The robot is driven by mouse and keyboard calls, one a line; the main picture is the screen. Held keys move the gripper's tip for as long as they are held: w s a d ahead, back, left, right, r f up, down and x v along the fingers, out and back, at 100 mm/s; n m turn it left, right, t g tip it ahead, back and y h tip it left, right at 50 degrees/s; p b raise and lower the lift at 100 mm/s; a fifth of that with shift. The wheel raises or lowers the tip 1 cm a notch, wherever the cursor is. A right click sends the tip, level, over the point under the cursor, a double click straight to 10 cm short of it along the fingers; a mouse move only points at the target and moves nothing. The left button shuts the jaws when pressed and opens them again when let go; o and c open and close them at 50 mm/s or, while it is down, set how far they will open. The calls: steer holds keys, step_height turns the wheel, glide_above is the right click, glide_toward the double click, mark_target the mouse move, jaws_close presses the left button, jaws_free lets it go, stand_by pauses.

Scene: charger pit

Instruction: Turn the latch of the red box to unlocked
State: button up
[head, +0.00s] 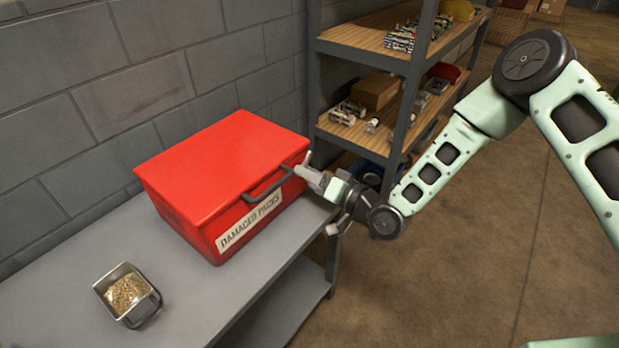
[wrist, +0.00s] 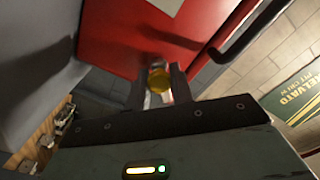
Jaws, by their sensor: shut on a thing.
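The red box (head: 190,165) stands on a grey bench against the wall, its lid down. A white label (head: 248,222) on its front reads "DAMAGED PACKS", and a dark handle (head: 267,186) is above it. My gripper (head: 306,166) reaches the right end of the box's front face from the right. In the wrist view a small brass-yellow latch knob (wrist: 159,78) on the red face sits between my two fingers, which are shut on it. The gripper hides the latch in the head view. I cannot tell which way the latch is turned.
A metal tray (head: 105,290) of grain-like bits stands on the grey bench (head: 75,255), left of the box. A shelf rack (head: 400,110) with several goods stands close behind my gripper. The floor (head: 470,230) to the right is clear.

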steer(key=m+b, duration=0.1)
steer(key=m, duration=0.3)
steer(key=shift+f+m, duration=0.15)
steer(key=shift+m, duration=0.15)
steer(key=shift+m+b, duration=0.6)
steer(key=shift+m, duration=1.4)
steer(key=o, duration=0.8)
steer(key=shift+o, duration=0.2)
steer(key=shift+d, duration=0.15)
steer(key=v, duration=1.7)
steer(key=shift+b, duration=0.35)
steer(key=shift+s, duration=0.15)
